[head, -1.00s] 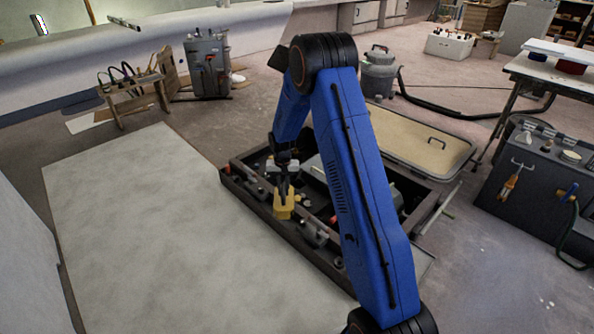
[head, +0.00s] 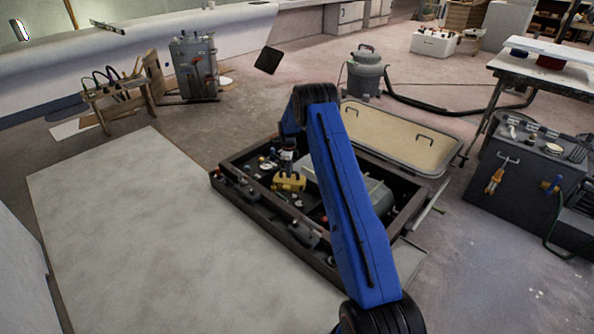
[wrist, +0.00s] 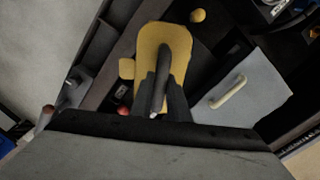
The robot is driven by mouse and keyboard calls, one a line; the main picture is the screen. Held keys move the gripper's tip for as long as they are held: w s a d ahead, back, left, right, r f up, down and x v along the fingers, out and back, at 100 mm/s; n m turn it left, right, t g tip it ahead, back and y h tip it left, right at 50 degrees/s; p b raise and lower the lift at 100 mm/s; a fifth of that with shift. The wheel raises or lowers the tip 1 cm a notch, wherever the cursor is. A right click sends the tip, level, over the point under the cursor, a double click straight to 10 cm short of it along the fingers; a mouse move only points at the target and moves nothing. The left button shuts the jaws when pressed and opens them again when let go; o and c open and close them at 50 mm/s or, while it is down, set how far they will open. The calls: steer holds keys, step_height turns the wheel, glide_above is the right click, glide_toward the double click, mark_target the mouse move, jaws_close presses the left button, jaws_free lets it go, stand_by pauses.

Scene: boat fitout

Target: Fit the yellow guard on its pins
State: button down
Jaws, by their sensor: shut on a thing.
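The yellow guard (head: 289,182) is held in my gripper (head: 289,171) over the left part of the dark open-topped frame (head: 243,204). In the wrist view the guard (wrist: 168,45) is a rounded yellow plate, with my gripper (wrist: 160,95) shut on its dark handle. Yellow lugs show at its left and upper right. I cannot tell whether the guard touches anything below it. Its pins are not distinguishable, hidden under the guard or too small to see.
A grey box-shaped unit (head: 352,191) sits inside the frame beside the guard, also visible as a grey cover with a pale handle (wrist: 229,93) in the wrist view. A tan hatch lid (head: 400,138) lies behind. A pale floor panel (head: 150,235) on the left is clear.

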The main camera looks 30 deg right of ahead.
steer(key=w+d+f+m, duration=0.3)
steer(key=d+m, duration=0.3)
step_height(320, 180, down, 10)
steer(key=shift+s+r, duration=0.15)
steer(key=shift+r, duration=0.1)
stand_by(0.6)
steer(key=shift+f, duration=0.55)
steer(key=shift+f, duration=0.7)
steer(key=shift+f, duration=0.65)
steer(key=shift+f, duration=0.4)
steer(key=shift+f, duration=0.1)
steer(key=c, duration=1.6)
jaws_free()
steer(key=shift+f, duration=0.1)
